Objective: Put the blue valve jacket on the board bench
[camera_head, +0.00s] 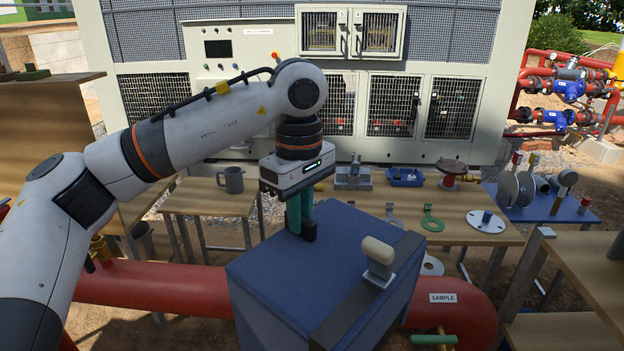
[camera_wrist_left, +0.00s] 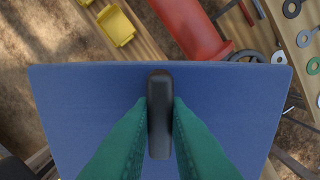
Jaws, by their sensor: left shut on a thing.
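The blue valve jacket (camera_head: 290,285) is a large box with a dark strap across its top, at front centre in the head view. My left gripper (camera_head: 303,234) is over its top with teal fingers pointing down. In the left wrist view the fingers (camera_wrist_left: 160,125) are shut on the jacket's black handle (camera_wrist_left: 160,90), and the blue top (camera_wrist_left: 85,110) fills much of the picture. I cannot tell whether the jacket is lifted or resting. Several wooden-topped benches show, one of them the centre bench (camera_head: 465,232); which is the board bench is unclear. My right gripper is out of view.
A red pipe labelled SAMPLE (camera_head: 470,305) runs beside and behind the jacket. The centre bench carries a green ring (camera_head: 432,220) and a white flange (camera_head: 487,221). A grey mug (camera_head: 232,180) stands on the left bench (camera_head: 205,203). The right bench (camera_head: 585,265) has bare wood.

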